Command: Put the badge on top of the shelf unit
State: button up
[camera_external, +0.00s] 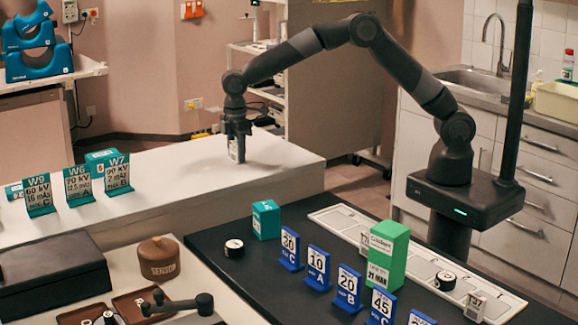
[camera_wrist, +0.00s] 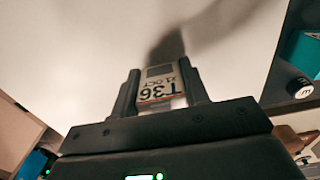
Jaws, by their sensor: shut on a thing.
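In the external view my gripper (camera_external: 236,140) points down over the white top of a long low unit (camera_external: 185,187), which looks like the shelf unit. The badge (camera_external: 235,150) shows there as a pale upright piece between the fingertips. Its lower edge is close to the white surface; I cannot tell whether it touches. My gripper is shut on it.
Teal signs (camera_external: 79,186) stand at the left of the white top. A dark counter (camera_external: 215,247) in front bears blue number signs (camera_external: 318,270), a green box (camera_external: 387,255) and another white tag (camera_external: 475,306). The white top around my gripper is clear.

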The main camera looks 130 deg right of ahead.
jog(key=o, duration=0.9)
jog(key=shift+f, duration=0.1)
jog(key=shift+o, duration=0.2)
notch_tip(320, 180, up, 12)
jog(key=shift+r, duration=0.1)
jog(key=s+a+r+t, duration=0.1)
jog(key=s+a+r, duration=0.3)
jog(key=a, duration=0.3)
jog(key=s+a+r+t+h, duration=0.1)
jog(key=s+a+r, duration=0.3)
jog(key=a, duration=0.4)
jog(key=s+a+r, duration=0.4)
jog(key=a, duration=0.3)
jog(key=s+a+f+t, duration=0.1)
jog(key=s+a+f, duration=0.1)
jog(key=s+a, duration=0.2)
jog(key=s+a+f+t, duration=0.1)
jog(key=s+a, duration=0.3)
jog(key=s, duration=0.6)
jog(key=s+a+f+t+y, duration=0.1)
jog(key=s+a+f, duration=0.1)
jog(key=s+a, duration=0.3)
jog(key=s, duration=0.3)
jog(key=shift+f+t, duration=0.3)
jog(key=shift+f, duration=0.05)
